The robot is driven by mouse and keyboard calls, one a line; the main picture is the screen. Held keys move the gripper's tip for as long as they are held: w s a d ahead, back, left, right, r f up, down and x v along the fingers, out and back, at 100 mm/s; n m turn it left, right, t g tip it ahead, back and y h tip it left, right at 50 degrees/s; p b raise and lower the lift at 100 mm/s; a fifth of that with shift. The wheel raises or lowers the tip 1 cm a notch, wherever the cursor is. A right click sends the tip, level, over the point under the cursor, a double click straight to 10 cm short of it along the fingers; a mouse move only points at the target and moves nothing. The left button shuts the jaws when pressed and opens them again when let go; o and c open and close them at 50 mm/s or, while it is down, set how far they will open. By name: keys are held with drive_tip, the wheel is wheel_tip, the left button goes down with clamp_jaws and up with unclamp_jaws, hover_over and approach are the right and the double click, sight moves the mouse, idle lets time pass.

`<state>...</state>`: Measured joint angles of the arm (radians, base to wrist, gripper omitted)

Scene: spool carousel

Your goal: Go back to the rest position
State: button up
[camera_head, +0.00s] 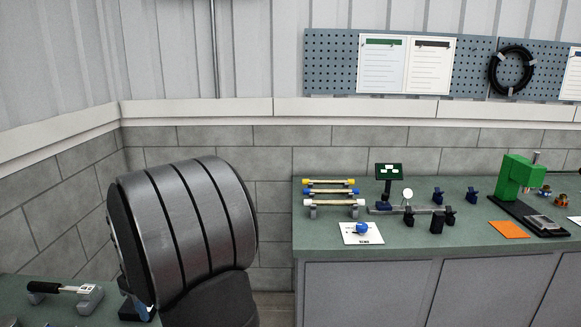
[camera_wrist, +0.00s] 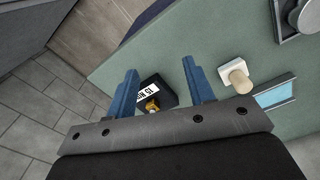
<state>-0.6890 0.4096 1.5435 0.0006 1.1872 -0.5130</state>
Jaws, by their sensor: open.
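My gripper (camera_wrist: 160,82) shows in the wrist view with its two blue fingers spread apart and nothing held between them. Below and between the fingers is a small black block (camera_wrist: 171,86) with a white printed label and a brass-coloured knob (camera_wrist: 152,106). It rests near the edge of a green bench top (camera_wrist: 215,40); I cannot tell the exact gap to the fingers. In the head view my large dark arm link hides most of the gripper; only a bit of blue shows at its lower left, by a black block (camera_head: 131,312).
A white block with a beige knob (camera_wrist: 235,76) and a pale blue panel (camera_wrist: 275,92) lie right of the fingers. A black-handled tool (camera_head: 65,291) lies on the left bench. The right bench (camera_head: 330,240) holds racked rods (camera_head: 330,193), dark blue clamps and a green press (camera_head: 518,178).

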drive_tip(key=w+d+f+m, duration=0.7)
drive_tip(key=w+d+f, duration=0.2)
drive_tip(key=d+f, duration=0.4)
drive_tip(key=d+f+m, duration=0.3)
drive_tip(key=d+f, duration=0.1)
drive_tip(key=d, duration=0.4)
drive_tip(key=d+f+m, duration=0.3)
drive_tip(key=d+f, duration=0.2)
drive_tip(key=d, duration=0.3)
drive_tip(key=shift+w+d+m, duration=0.3)
drive_tip(key=shift+w+d, duration=0.1)
drive_tip(key=shift+w, duration=0.05)
drive_tip(key=shift+c, duration=0.5)
